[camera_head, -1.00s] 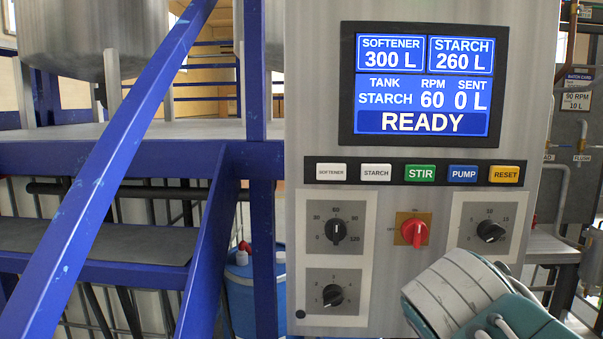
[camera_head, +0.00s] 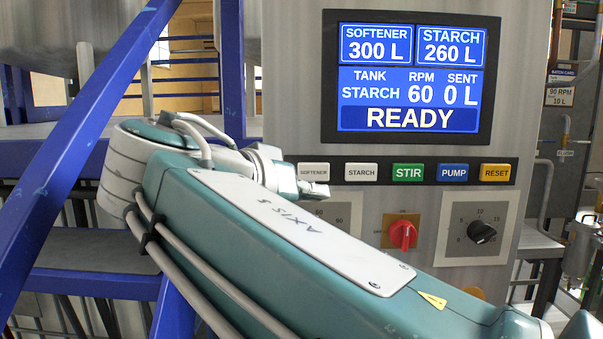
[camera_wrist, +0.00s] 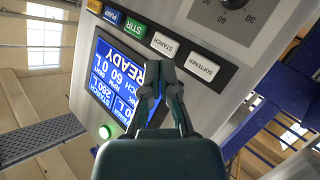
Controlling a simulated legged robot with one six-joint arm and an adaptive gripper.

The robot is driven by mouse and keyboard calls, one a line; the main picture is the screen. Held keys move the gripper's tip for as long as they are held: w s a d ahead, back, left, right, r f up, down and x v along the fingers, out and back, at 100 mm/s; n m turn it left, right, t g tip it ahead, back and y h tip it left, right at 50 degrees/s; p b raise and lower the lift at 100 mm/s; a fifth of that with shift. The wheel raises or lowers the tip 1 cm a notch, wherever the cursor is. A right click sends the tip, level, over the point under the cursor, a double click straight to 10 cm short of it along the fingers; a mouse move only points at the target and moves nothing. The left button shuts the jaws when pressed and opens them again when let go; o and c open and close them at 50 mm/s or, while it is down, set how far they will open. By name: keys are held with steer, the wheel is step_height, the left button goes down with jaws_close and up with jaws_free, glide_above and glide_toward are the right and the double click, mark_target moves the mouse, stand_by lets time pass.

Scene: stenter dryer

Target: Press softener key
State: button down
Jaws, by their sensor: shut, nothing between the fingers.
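The white softener key (camera_head: 313,171) is the leftmost key in the row below the screen. It also shows in the wrist view (camera_wrist: 197,65), to the right of the starch key. My gripper (camera_wrist: 160,66) is shut and empty in the wrist view. Its fingertips overlap the screen edge near the starch key, left of the softener key in that picture. I cannot tell whether they touch the panel. In the head view the arm crosses the lower left of the panel, and its wrist end (camera_head: 312,188) lies just below the softener key.
The screen (camera_head: 410,77) reads tank starch, 60 RPM, 0 L sent, READY. The starch key (camera_head: 361,172), stir key (camera_head: 407,172), pump key (camera_head: 452,172) and reset key (camera_head: 495,172) sit close beside it. A red knob (camera_head: 402,235) is below. Blue railings (camera_head: 75,150) stand at left.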

steer(key=shift+d, duration=0.1)
glide_toward(322, 175)
steer(key=shift+s+d+f+x, duration=0.1)
steer(key=shift+x, duration=0.95)
steer(key=shift+s+d+f+x, duration=0.1)
steer(key=shift+s+x, duration=0.05)
steer(key=shift+x, duration=0.9)
steer(key=shift+s+d+x, duration=0.1)
steer(key=shift+x, duration=0.95)
steer(key=shift+w+r, duration=0.1)
steer(key=shift+w, duration=0.25)
steer(key=shift+w+d, duration=0.1)
steer(key=shift+w, duration=0.4)
steer(key=shift+s, duration=0.95)
